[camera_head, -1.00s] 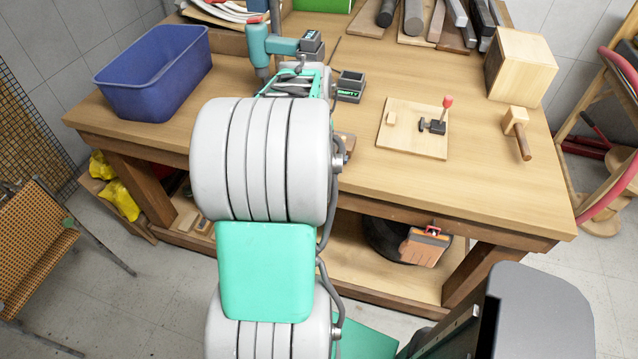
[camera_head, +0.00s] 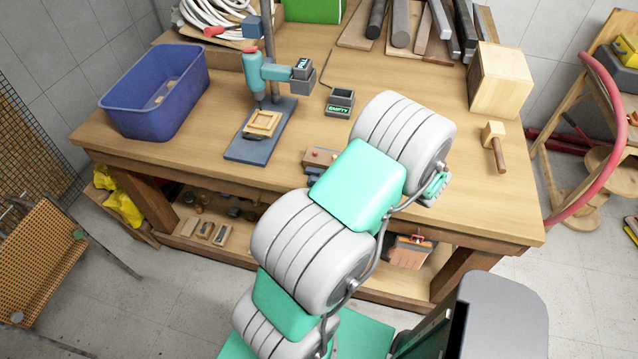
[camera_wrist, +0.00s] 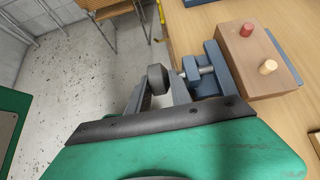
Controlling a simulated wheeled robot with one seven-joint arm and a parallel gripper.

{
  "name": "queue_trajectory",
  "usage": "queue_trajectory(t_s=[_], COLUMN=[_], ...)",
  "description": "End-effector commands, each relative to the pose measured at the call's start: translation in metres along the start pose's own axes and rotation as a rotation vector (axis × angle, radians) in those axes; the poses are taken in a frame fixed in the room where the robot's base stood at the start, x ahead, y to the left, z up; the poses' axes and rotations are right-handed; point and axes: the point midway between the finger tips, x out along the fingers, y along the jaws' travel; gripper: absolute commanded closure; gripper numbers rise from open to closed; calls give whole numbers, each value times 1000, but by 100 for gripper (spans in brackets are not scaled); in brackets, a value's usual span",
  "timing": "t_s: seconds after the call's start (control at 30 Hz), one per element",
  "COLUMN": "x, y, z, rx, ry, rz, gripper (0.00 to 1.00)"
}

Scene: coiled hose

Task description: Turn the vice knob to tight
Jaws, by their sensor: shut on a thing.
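The vice knob (camera_wrist: 157,78) is a dark grey disc at the end of the vice's screw. The blue-grey vice (camera_wrist: 208,72) is to its right in the wrist view, with a brown wooden block (camera_wrist: 255,60) beside it. My gripper (camera_wrist: 160,92) is shut on the knob, with one finger on each side. In the head view the vice (camera_head: 314,172) and block (camera_head: 322,157) sit near the bench's front edge, partly behind my arm. My gripper and the knob are hidden there by my arm. The knob's turn position cannot be read.
On the workbench (camera_head: 400,70) a drill press (camera_head: 256,75) stands left of the vice, with a charger marked EMPTY (camera_head: 340,103) behind it. A blue bin (camera_head: 150,110) is at the left. A wooden block (camera_head: 500,80) and a mallet (camera_head: 494,140) are at the right.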

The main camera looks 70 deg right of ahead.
Motion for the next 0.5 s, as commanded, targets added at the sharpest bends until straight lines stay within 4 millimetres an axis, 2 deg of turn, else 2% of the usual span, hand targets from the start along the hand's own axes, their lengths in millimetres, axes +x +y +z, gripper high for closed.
queue_trajectory(t_s=[0.2, 0.5], x=[1, 3], y=[-1, 0], z=[-5, -8], rx=[2, 1], ry=[-179, -337], rz=[-2, 0], gripper=[100, 100])
